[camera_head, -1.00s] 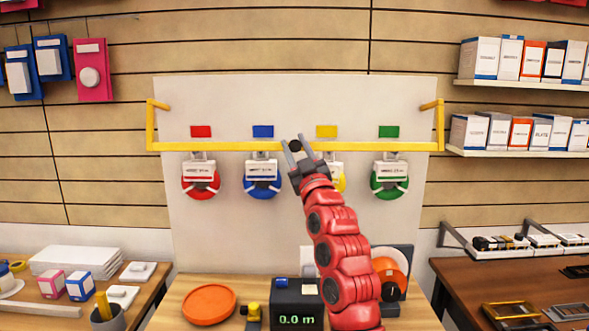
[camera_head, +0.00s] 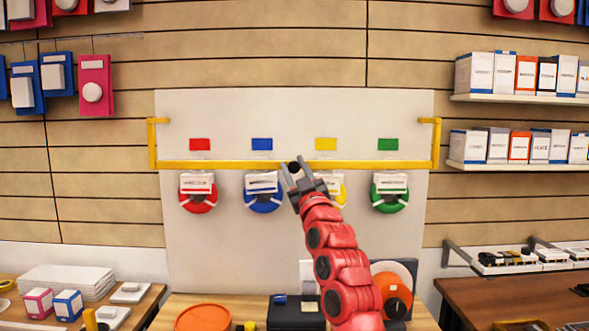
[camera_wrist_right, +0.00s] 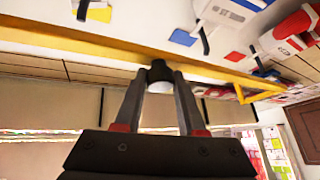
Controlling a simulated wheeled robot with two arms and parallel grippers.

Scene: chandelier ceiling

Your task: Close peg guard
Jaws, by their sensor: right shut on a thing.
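The peg guard is a yellow bar (camera_head: 220,165) with side arms, spanning a white board (camera_head: 295,118) just above a row of hanging spools. A red spool (camera_head: 198,199), a blue spool (camera_head: 263,199) and a green spool (camera_head: 389,198) hang under it. A yellow spool (camera_head: 341,193) is partly hidden by my right arm. My right gripper (camera_head: 294,172) is shut on the guard's dark knob (camera_head: 294,165) near the bar's middle. In the right wrist view the knob (camera_wrist_right: 159,72) sits between the fingertips. My left gripper is out of view.
Colored labels, such as the red one (camera_head: 200,144), sit above the bar. Below is a wooden counter with an orange disc (camera_head: 203,318) and a black box (camera_head: 296,311). Boxed goods fill shelves (camera_head: 515,98) at right. The space before the board is otherwise clear.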

